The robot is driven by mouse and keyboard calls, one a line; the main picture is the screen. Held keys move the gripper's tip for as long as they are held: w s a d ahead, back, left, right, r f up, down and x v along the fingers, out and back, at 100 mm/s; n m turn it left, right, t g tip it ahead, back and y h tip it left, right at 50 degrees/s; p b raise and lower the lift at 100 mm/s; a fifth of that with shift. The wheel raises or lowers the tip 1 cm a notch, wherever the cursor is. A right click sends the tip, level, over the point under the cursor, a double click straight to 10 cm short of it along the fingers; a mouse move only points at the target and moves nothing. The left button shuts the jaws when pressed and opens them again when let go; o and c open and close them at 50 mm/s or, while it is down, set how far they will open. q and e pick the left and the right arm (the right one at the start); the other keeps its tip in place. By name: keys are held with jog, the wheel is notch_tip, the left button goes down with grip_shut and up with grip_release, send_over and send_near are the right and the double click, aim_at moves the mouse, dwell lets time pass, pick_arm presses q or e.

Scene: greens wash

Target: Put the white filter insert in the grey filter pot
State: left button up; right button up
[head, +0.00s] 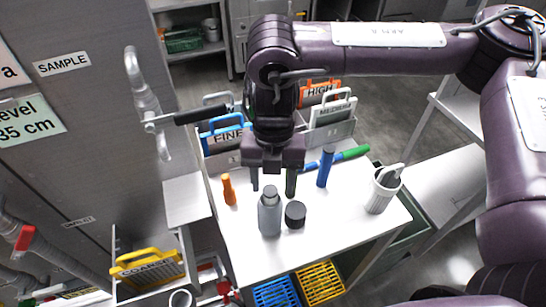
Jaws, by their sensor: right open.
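My right gripper (273,182) hangs fingers down over the table, open, with nothing seen between its fingers. Below it a grey bottle (270,215) with a narrower neck stands upright; I cannot tell whether the fingers touch it. A white handled insert marked MEDIUM (333,111) stands in a grey rack (341,131) at the table's back. A white cup (378,199) with a white handle and grey contents stands at the table's right. I cannot tell for certain which thing is the grey filter pot. My left gripper is not in view.
A dark round cap (295,214) stands beside the bottle. An orange bottle (229,189), a blue cylinder (325,167) and a green-blue tool (350,154) are near. Blue FINE (225,135) and orange HIGH (320,92) inserts stand behind. The white tabletop (330,220) is clear in front.

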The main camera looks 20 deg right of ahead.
notch_tip(320, 180, up, 6)
jog(key=shift+w+d+r, duration=0.15)
jog(key=shift+w+d, duration=0.05)
jog(key=shift+w, duration=0.2)
dwell(0.4)
